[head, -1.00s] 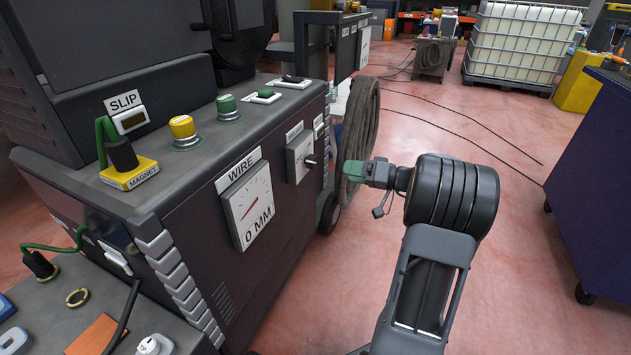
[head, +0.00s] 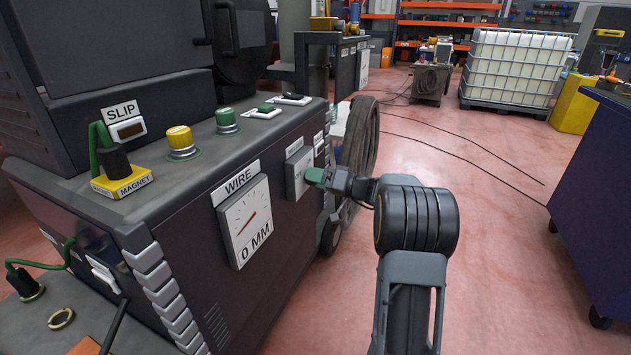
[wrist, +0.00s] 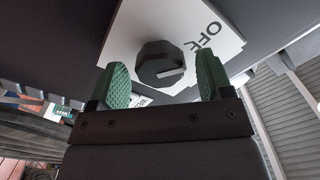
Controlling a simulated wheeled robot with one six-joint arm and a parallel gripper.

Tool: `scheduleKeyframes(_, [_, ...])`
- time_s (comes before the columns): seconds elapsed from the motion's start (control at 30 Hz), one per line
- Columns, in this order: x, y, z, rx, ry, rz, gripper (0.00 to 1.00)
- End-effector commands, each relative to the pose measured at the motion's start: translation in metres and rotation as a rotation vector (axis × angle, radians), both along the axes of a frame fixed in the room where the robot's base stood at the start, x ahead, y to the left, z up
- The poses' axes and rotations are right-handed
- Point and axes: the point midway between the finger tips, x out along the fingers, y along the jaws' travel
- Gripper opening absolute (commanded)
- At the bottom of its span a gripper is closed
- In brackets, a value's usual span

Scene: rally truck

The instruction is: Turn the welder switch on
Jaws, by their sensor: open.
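The welder (head: 160,240) is a large dark machine on the left in the head view. Its switch is a dark faceted knob (wrist: 160,62) on a white plate (wrist: 150,25) in the wrist view. The word "OFF" is printed on the plate to the right of the knob. My gripper (wrist: 160,82) is open, with one green-padded finger on each side of the knob; I cannot tell whether they touch it. In the head view my gripper (head: 316,176) is in front of the switch plate (head: 298,172) and hides the knob.
The WIRE dial (head: 245,220) sits on the same panel, left of the switch. Yellow (head: 181,140) and green (head: 227,120) buttons are on the ledge above. A hose coil (head: 361,140) hangs just beyond. A purple cabinet (head: 595,190) stands right; red floor between is clear.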

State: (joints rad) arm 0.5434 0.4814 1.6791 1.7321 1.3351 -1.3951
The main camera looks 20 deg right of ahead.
Motion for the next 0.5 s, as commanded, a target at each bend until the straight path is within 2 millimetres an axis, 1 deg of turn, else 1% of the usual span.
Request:
scheduleKeyframes(0.17, [0.0057, 0.0053, 0.0001, 0.0, -0.001, -0.001, 0.73])
scheduleKeyframes(0.43, [0.0063, 0.0059, 0.0002, 0.001, 0.0, -0.001, 0.73])
scheduleKeyframes(0.47, [0.0062, 0.0058, 0.0002, 0.001, 0.0, -0.001, 0.72])
scheduleKeyframes(0.5, [0.0062, 0.0058, 0.0002, 0.001, 0.001, 0.0, 0.68])
